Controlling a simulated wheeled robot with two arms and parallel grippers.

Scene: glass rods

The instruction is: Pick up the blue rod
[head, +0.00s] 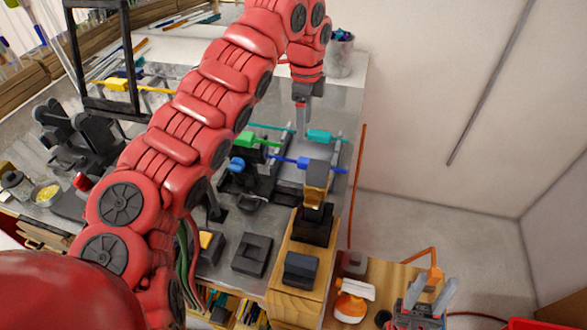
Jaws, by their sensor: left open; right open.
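The blue rod (312,164) lies roughly level across a holder toward the right side of the workbench, with a thicker blue part near its middle. My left gripper (301,116) hangs pointing down above and beyond the blue rod, close to the teal rod (322,136). It does not touch the blue rod, and its jaws are seen nearly edge-on.
A green rod (240,140) lies left of the blue rod. A wooden block with a dark and gold fixture (316,185) stands just in front of it. A cup (341,54) stands at the back. A yellow-handled tool (118,85) is at the left.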

